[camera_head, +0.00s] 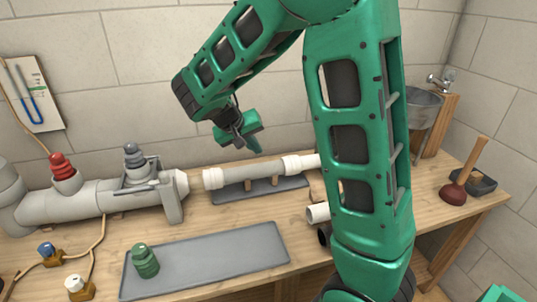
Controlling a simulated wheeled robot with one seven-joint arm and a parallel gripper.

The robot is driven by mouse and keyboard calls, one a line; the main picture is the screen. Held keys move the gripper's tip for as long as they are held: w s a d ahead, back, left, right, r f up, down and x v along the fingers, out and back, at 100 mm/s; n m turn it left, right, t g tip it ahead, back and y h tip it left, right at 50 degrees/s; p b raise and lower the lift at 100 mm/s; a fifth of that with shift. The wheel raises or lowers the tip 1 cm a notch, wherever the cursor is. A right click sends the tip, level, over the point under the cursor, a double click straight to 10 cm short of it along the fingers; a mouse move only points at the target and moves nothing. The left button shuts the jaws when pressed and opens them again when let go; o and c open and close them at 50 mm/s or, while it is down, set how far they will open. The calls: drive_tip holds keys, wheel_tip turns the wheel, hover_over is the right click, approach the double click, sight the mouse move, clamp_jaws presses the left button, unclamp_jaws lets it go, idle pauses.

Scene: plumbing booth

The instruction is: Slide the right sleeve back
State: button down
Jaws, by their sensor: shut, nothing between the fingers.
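A grey pipe (250,172) lies across small supports on a dark grey base (262,193) in the middle of the bench. A white left sleeve (213,178) is at its left end. The white right sleeve (297,166) is toward its right end, and its far right side runs up to my green arm, which hides what lies beyond. My gripper (254,147) is shut and empty. In the picture it shows just above the middle of the pipe, apart from it, between the two sleeves. Its exact height and depth are hard to tell.
A large grey pipe fitting (100,196) with red and grey valve knobs stands at left. A green knob (145,261) stands on a grey tray (222,264) in front. A white pipe piece (318,212) lies by my arm. A plunger (465,175) and basin (420,105) are at right.

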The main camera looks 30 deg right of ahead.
approach(283, 161)
drive_tip(key=f, duration=0.1)
drive_tip(key=w+a+f, duration=0.1)
drive_tip(key=w+f, duration=0.1)
drive_tip(key=shift+w+a+f, duration=0.1)
drive_tip(key=shift+a+f, duration=0.3)
drive_tip(key=d, duration=0.3)
drive_tip(key=shift+s+f, duration=0.25)
drive_tip(key=shift+s, duration=0.05)
drive_tip(key=shift+s+d, duration=0.15)
drive_tip(key=shift+d, duration=0.45)
drive_tip(key=d, duration=0.2)
drive_tip(key=s+d, duration=0.1)
drive_tip(key=d, duration=0.2)
drive_tip(key=shift+s+d, duration=0.1)
drive_tip(key=shift+s, duration=0.1)
drive_tip(key=a, duration=0.2)
drive_tip(key=w+a, duration=0.1)
drive_tip(key=a, duration=0.1)
drive_tip(key=shift+w+a+r, duration=0.15)
drive_tip(key=shift+a, duration=0.15)
drive_tip(key=v, duration=0.9)
drive_tip(key=shift+r, duration=0.2)
